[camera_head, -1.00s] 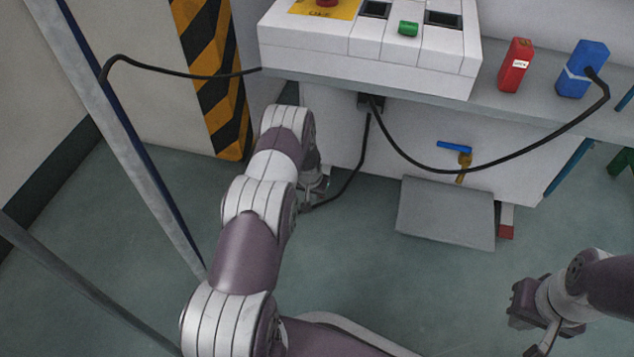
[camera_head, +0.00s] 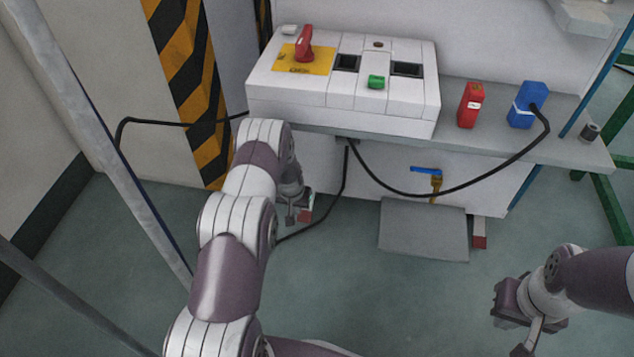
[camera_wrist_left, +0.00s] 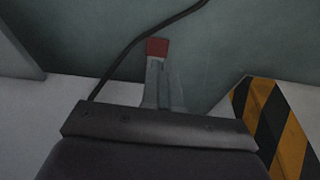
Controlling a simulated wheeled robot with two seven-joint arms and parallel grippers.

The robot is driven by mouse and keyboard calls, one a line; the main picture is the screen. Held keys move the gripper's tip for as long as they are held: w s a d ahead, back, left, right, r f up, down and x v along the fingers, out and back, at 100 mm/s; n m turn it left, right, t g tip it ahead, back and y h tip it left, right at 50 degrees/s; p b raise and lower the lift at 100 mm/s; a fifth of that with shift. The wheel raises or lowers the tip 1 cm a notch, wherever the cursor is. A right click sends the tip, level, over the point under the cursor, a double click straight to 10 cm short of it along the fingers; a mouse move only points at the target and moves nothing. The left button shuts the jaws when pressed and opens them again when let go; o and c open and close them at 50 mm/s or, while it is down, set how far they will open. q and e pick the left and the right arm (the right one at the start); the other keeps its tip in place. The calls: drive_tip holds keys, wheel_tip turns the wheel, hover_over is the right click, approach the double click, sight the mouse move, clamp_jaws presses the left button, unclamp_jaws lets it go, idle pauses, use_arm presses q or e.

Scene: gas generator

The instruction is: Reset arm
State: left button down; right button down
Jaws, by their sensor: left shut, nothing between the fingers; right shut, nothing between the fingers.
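My left gripper (camera_head: 291,217) hangs low beside the front left of the white bench, below the control box. It points down and its fingers look shut and empty. In the left wrist view the narrow grey fingers (camera_wrist_left: 160,88) are together, with a red block (camera_wrist_left: 157,47) just beyond their tips; I cannot tell whether they touch. My right gripper (camera_head: 524,346) is at the lower right, over the floor and clear of the bench. It is small, shut and holds nothing visible.
The control box (camera_head: 340,95) has a red switch (camera_head: 304,45) and a green button (camera_head: 376,82). A red container (camera_head: 470,105) and a blue container (camera_head: 528,105) stand to its right. Black cables hang in front. A striped pillar (camera_head: 190,90) is at left.

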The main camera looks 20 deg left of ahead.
use_arm(q)
drive_tip(key=s+d+g, duration=0.2)
drive_tip(key=s+d, duration=0.1)
drive_tip(key=s, duration=0.4)
drive_tip(key=s+d+r+m+p, duration=0.1)
drive_tip(key=s+d+r+p, duration=0.4)
drive_tip(key=r, duration=0.7)
drive_tip(key=s+d+r+p, duration=0.1)
drive_tip(key=s+d+r, duration=0.1)
drive_tip(key=s+r, duration=0.8)
drive_tip(key=s+d+r+m+p, duration=0.1)
drive_tip(key=s+d+r+p, duration=0.25)
drive_tip(key=r, duration=1.05)
wheel_tip(320, 180, up, 40)
drive_tip(key=d+p, duration=0.1)
drive_tip(key=p, duration=3.7)
drive_tip(key=shift+d+t+h, duration=0.15)
drive_tip(key=shift+t+h, duration=0.15)
